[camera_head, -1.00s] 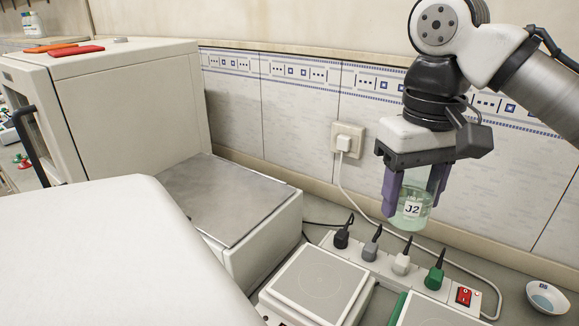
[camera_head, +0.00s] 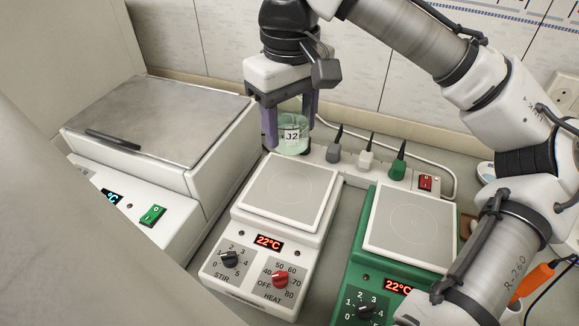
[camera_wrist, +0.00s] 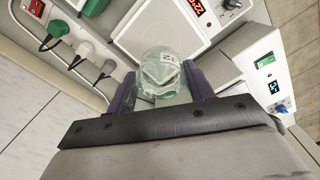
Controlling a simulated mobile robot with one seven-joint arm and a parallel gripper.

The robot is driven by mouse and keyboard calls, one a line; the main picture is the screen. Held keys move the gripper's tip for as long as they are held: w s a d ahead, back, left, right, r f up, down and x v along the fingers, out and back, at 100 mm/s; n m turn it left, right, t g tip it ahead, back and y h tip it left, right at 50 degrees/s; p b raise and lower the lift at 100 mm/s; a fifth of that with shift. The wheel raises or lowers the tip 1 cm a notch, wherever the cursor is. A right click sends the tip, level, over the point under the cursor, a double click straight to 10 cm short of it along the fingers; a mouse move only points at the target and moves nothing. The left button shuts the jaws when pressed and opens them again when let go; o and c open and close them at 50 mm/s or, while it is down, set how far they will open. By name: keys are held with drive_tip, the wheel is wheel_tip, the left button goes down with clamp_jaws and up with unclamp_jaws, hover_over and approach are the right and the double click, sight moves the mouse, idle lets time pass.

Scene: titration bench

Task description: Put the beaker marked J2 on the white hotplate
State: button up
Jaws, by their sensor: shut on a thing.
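The beaker marked J2 (camera_head: 292,136) is clear glass with pale green liquid and a white label. My gripper (camera_head: 291,125) is shut on it, with a purple finger on each side, and holds it upright near the back edge of the white hotplate (camera_head: 287,192). The white hotplate has a bare top plate, a display reading 22°C, and STIR and HEAT knobs. In the wrist view, the beaker (camera_wrist: 160,72) sits between the fingers (camera_wrist: 163,88), with the hotplate (camera_wrist: 178,22) beyond it.
A green hotplate (camera_head: 407,230) stands to the right of the white one, its top bare. A larger metal-topped unit (camera_head: 155,115) stands at left. A power strip (camera_head: 375,168) with several plugs runs behind the hotplates.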

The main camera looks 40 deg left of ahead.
wheel_tip(320, 180, down, 10)
drive_tip(key=shift+r, duration=0.1)
idle(0.4)
drive_tip(key=shift+f, duration=0.2)
drive_tip(key=o, duration=1)
drive_tip(key=shift+o, duration=0.2)
wheel_tip(320, 180, up, 12)
drive_tip(key=shift+r, duration=0.15)
